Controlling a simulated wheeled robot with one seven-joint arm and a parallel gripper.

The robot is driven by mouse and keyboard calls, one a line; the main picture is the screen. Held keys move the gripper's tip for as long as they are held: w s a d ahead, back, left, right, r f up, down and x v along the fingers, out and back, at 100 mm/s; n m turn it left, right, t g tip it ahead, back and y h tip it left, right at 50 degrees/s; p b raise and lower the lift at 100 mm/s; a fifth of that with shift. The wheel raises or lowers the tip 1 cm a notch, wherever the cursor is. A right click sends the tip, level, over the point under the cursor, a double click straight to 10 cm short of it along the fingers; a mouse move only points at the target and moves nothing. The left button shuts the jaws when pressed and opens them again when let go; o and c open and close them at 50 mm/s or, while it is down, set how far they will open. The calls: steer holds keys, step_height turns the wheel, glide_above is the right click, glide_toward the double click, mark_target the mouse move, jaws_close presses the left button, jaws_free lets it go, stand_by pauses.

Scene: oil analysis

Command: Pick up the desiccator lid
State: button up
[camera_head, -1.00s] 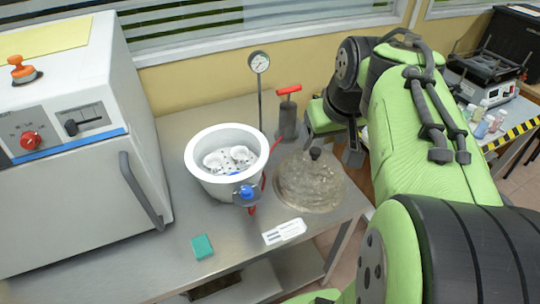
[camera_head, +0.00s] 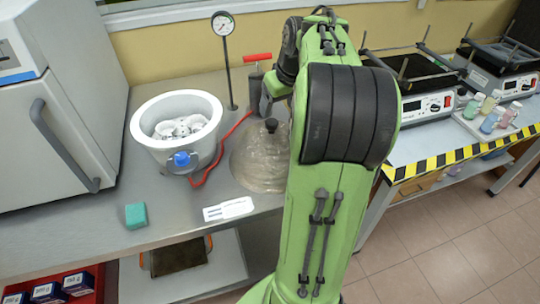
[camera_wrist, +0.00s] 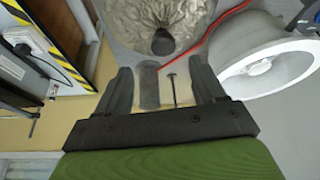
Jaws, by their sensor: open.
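The desiccator lid (camera_head: 258,160) is a clear, textured dome with a dark knob (camera_head: 271,125) on top. It sits on the metal table, right of the white desiccator bowl (camera_head: 163,150), and my arm hides part of its right side. In the wrist view the lid (camera_wrist: 160,14) is at the top, with its knob (camera_wrist: 162,43) beyond and between the fingertips. My gripper (camera_wrist: 160,78) is open and empty, with the knob outside the jaws. In the head view the gripper is mostly hidden by my arm near the lid's far side.
A red hose (camera_head: 217,160) runs from the bowl's blue valve to the red-handled pump (camera_head: 257,82) behind the lid. A gauge on a post (camera_head: 224,28) stands behind the bowl. A label card (camera_head: 228,209) and green block (camera_head: 136,215) lie in front.

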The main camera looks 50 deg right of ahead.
mark_target(272, 122)
steer(key=x, duration=0.3)
steer(key=shift+b, duration=0.35)
steer(key=b+x, duration=0.1)
steer(key=x, duration=0.2)
steer(key=b+x, duration=0.1)
steer(key=x, duration=0.1)
steer(key=shift+s+a+f+b, duration=0.1)
steer(key=shift+a+f+b, duration=0.05)
steer(key=shift+a+b, duration=0.2)
steer(key=shift+f, duration=0.15)
steer(key=shift+c, duration=0.3)
jaws_close()
